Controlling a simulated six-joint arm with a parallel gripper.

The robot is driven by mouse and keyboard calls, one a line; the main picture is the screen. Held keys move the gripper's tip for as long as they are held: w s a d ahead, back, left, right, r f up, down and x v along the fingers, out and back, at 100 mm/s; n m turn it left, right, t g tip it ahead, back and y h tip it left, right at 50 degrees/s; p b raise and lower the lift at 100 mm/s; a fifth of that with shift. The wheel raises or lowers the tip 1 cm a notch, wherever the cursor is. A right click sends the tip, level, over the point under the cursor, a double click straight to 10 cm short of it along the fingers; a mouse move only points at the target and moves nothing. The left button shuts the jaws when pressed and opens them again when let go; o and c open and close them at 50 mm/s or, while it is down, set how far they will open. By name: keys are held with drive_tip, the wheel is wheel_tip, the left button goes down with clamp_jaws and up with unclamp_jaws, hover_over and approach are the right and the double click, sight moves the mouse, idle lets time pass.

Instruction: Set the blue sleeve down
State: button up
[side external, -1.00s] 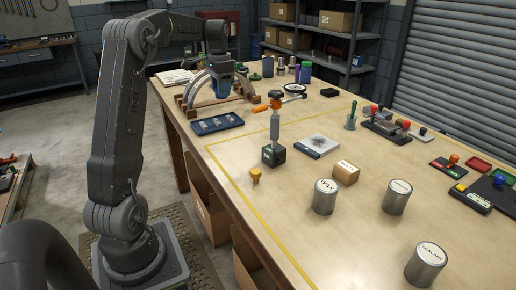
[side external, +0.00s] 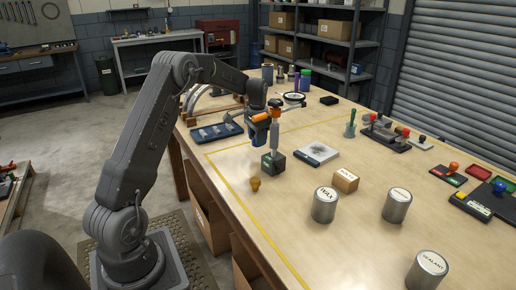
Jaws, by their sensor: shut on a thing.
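My gripper (side external: 259,124) is over the near left part of the bench, just left of the upright grey tool with an orange top (side external: 275,125) on a black block (side external: 273,163). A small blue piece, which looks like the blue sleeve (side external: 257,137), shows at the gripper's end. The gripper is shut on it and holds it in front of an orange handle (side external: 262,118). The fingertips are small and partly hidden. I cannot tell whether the sleeve's lower end touches anything.
A small yellow-brown piece (side external: 255,184) stands in front of the black block. A pad (side external: 316,153), a small carton (side external: 345,180) and several cans lie to the right. A dark blue tray (side external: 216,132) and a curved casing on a wooden cradle (side external: 208,96) are at the left.

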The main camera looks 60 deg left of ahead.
sight(258, 156)
drive_tip(key=shift+w+f, duration=0.1)
drive_tip(key=shift+f, duration=1.95)
drive_tip(key=shift+f, duration=0.15)
drive_tip(key=o, duration=1)
drive_tip(key=shift+o, duration=0.2)
wheel_tip(258, 156, up, 12)
drive_tip(key=shift+r, duration=0.2)
